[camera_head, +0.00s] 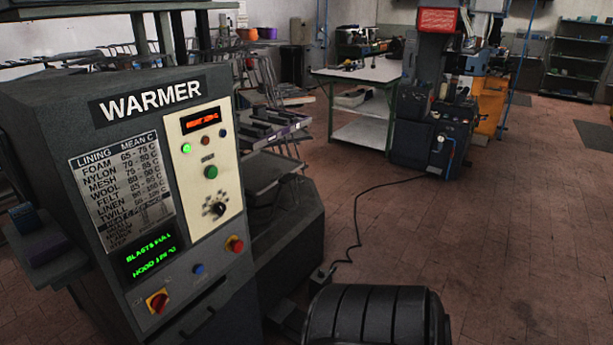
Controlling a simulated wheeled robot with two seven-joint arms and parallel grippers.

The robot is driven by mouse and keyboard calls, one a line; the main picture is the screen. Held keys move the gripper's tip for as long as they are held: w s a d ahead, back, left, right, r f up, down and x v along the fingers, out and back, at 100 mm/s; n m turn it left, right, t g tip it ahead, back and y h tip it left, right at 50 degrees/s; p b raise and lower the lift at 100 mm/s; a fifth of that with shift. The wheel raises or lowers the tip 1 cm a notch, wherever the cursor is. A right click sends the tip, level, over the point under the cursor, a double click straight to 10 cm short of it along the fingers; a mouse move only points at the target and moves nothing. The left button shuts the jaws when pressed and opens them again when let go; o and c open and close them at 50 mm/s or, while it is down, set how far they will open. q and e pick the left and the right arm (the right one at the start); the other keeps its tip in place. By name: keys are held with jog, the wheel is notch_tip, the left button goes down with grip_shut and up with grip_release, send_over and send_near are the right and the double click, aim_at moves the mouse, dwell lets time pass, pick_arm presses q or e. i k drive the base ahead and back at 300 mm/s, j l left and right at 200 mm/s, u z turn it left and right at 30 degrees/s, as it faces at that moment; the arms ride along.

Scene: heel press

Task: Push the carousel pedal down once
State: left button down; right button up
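The warmer (130,190), a large dark grey cabinet with a cream control panel (207,170), stands at the left, close to me. Behind its right side is a dark machine with tray-like shelves and a broad angular base (290,235), which may be the carousel. On the floor at the foot of this base is a small dark block (322,276) at the end of a black cable. I cannot tell whether it is the pedal, or whether anything is pressed. Neither of my grippers is in view.
The black cable (357,215) runs over the tiled floor to a dark machine with a red top (437,20). A white-topped table (375,72) with green legs stands at the back. The floor (510,240) at the right is open. Dark shelves (577,60) stand far right.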

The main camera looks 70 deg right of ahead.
aim_at(294, 321)
jog(key=z, duration=2.25)
